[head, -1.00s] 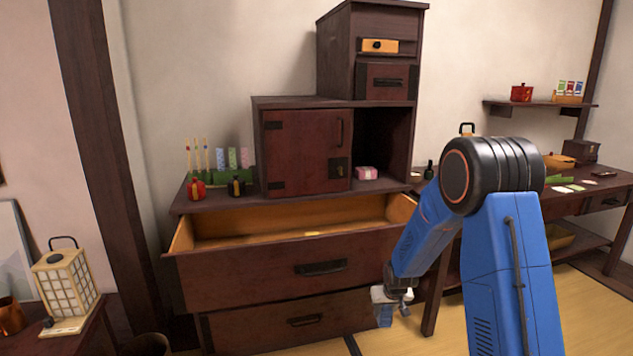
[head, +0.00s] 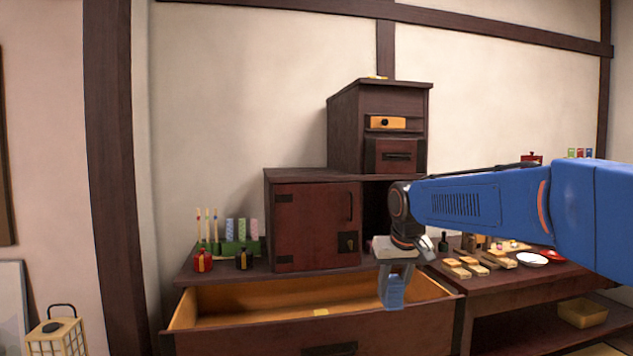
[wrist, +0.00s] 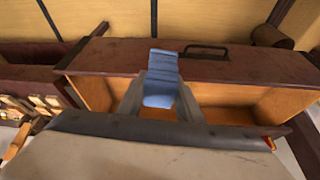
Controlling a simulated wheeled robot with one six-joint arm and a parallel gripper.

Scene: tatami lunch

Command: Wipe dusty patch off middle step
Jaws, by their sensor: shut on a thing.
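My gripper (head: 395,275) is shut on a folded blue cloth (head: 392,292), which hangs below the fingers. The cloth (wrist: 162,75) also shows between the fingers in the wrist view, above the open drawer. In the head view the gripper is in front of the right part of the dark step chest, lower than its middle step (head: 297,172). The middle step's top is seen almost edge-on, and I cannot make out a dusty patch on it.
The open drawer (head: 250,296) juts out below the gripper. Dye sticks and a green rack (head: 240,246) stand on the lowest step at left, with small red (head: 203,262) and dark pots. A side table (head: 500,282) with food boards and a white plate (head: 531,259) is at right.

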